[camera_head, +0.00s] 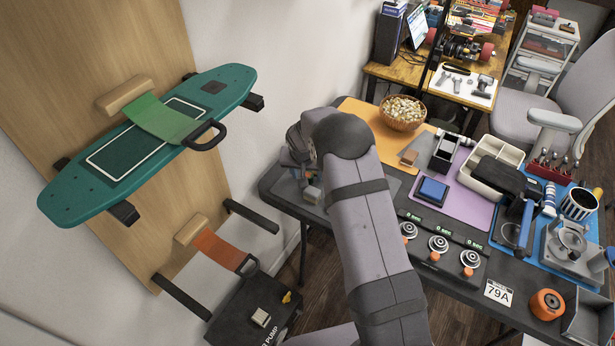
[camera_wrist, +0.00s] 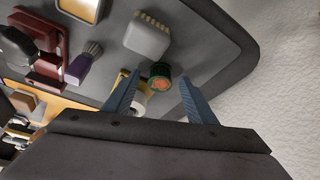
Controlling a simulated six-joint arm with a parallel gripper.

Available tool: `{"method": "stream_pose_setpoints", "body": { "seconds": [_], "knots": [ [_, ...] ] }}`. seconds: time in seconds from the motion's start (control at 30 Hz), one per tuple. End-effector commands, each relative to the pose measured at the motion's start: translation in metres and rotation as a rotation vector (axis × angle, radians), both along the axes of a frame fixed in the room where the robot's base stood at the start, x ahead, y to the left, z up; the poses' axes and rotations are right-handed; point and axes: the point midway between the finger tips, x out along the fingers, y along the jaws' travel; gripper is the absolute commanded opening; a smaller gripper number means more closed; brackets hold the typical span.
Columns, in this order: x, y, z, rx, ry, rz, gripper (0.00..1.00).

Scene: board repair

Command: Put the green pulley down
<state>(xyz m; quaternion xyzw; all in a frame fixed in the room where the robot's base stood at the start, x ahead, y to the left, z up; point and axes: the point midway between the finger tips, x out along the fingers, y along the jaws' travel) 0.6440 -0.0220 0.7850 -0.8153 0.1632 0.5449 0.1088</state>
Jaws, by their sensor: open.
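The green pulley (camera_wrist: 157,84), a small dark green ring with an orange-red middle, shows in the wrist view. It appears to rest on the grey tabletop (camera_wrist: 222,62) near a rounded corner. My gripper (camera_wrist: 158,75) has two blue fingers spread apart, one on each side of the pulley, with visible gaps. A yellow and white roll-like part (camera_wrist: 137,101) sits just left of the pulley, beside the left finger. In the head view my arm hides the gripper's fingers and the pulley.
A light grey block (camera_wrist: 147,37) stands close beyond the pulley. A purple brush (camera_wrist: 84,64) and a dark red tool (camera_wrist: 48,60) lie further left. The tabletop right of the pulley is bare up to its edge. In the head view, a bowl (camera_head: 402,113) stands behind my arm.

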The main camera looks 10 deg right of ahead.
Motion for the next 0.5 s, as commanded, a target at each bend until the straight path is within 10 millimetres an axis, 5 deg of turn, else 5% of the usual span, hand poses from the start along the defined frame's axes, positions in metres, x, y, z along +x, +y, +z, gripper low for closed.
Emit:
{"method": "stream_pose_setpoints", "body": {
  "seconds": [0.13,0.3,0.5],
  "knots": [
    [0.0001,0.0001,0.0001,0.000,0.000,0.000,0.49],
    [0.0000,0.0001,0.0002,0.000,0.000,0.000,0.08],
    [0.0002,0.0002,0.0006,0.000,-0.001,0.000,0.02]
  ]
}}
